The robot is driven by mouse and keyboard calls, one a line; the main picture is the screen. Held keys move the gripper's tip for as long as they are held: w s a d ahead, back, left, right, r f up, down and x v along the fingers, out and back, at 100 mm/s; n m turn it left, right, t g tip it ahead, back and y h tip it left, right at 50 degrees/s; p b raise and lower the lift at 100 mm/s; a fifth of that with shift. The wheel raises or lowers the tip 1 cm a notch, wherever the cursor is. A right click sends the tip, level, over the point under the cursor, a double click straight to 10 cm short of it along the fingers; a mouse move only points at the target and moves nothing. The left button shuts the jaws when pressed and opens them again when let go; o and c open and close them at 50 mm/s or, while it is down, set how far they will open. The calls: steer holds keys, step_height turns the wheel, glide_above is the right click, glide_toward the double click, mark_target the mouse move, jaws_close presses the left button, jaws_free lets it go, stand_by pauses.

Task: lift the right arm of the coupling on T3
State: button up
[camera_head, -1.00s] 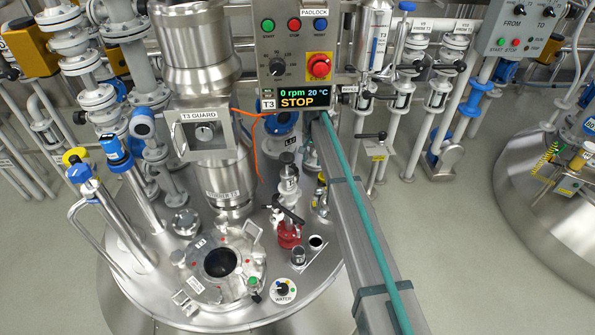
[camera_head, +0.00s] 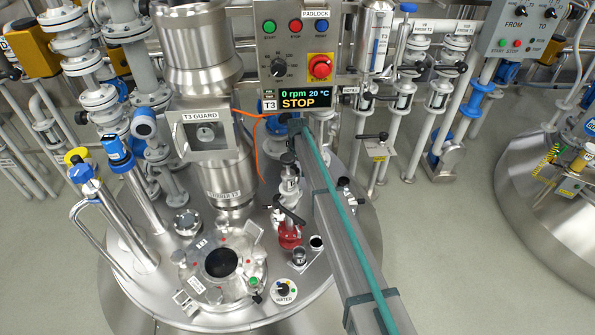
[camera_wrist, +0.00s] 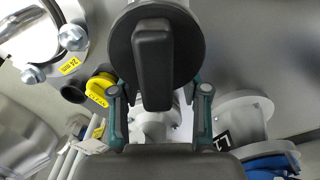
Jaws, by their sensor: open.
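My gripper (camera_wrist: 160,100) shows in the wrist view with its two dark, teal-edged fingers apart. A large black round part with a raised bar (camera_wrist: 153,62) fills the space between and above the fingertips; no grip on it shows. Behind it is a pale metal fitting (camera_wrist: 154,123), partly hidden. I cannot tell which part is the coupling's right arm. In the head view, the T3 vessel top (camera_head: 345,225) is crossed by my arm, which hides part of its right side. A small dark-and-metal fitting (camera_head: 345,183) shows just right of the arm. My gripper cannot be made out there.
The T3 control panel (camera_head: 296,55) reads 0 rpm and STOP. A red-based valve (camera_head: 289,236) with a black lever stands just left of my arm. A yellow tag (camera_wrist: 98,88) and bolted metalwork (camera_wrist: 72,38) lie left in the wrist view. Open floor (camera_head: 445,240) is at right.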

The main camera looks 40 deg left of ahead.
steer(key=shift+f, duration=0.3)
jaws_close()
steer(key=shift+s+d+t+b, duration=0.1)
steer(key=shift+t+b, duration=0.2)
steer(key=shift+w+r+t, duration=0.1)
steer(key=shift+w+t, duration=0.1)
steer(key=shift+t, duration=0.3)
jaws_free()
